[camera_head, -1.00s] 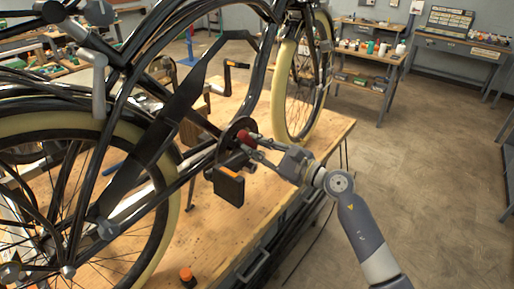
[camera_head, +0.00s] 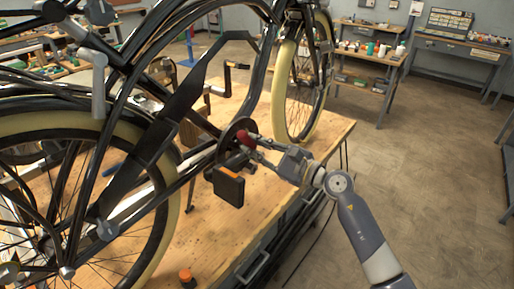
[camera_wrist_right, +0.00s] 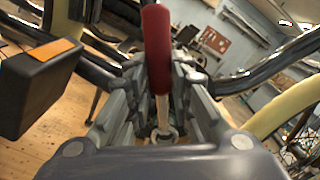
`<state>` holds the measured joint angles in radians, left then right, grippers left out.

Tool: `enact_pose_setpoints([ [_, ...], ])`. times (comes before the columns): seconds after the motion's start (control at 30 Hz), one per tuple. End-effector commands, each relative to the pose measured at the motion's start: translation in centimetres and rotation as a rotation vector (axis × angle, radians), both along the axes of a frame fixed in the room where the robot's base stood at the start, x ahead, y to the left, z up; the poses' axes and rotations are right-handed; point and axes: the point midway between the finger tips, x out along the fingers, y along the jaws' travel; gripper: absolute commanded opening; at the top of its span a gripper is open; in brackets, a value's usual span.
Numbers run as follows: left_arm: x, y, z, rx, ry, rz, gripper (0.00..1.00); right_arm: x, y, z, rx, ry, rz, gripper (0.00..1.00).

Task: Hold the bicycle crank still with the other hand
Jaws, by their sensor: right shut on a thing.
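The bicycle crank's dark chainring (camera_head: 237,130) sits low on the black frame. A black pedal with an orange reflector (camera_head: 228,187) hangs on the near side, and it also shows in the right wrist view (camera_wrist_right: 35,90). My right gripper (camera_head: 252,148) is beside the chainring, shut on a red-handled tool (camera_head: 246,138). In the right wrist view, the red handle (camera_wrist_right: 157,50) stands above its thin metal shaft, which lies between the fingers. Whether the tool touches the crank is hidden. The far pedal (camera_head: 236,65) shows behind the frame. My left gripper is not in view.
The bicycle stands over a wooden bench (camera_head: 220,245). Its rear wheel (camera_head: 165,235) is at left and its front wheel (camera_head: 285,90) at the back. A small orange-capped object (camera_head: 187,277) stands at the bench's front. The floor at right is mostly clear.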

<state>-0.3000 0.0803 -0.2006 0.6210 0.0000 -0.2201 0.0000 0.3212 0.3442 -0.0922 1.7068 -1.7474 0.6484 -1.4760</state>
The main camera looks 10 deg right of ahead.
Motion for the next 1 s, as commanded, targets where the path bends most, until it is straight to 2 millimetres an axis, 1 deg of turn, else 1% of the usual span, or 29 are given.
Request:
enact_pose_setpoints([
  [1.0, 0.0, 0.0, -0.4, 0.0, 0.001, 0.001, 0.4, 1.5, 1.2, 0.1, 0.002, -0.002, -0.001, 0.0],
])
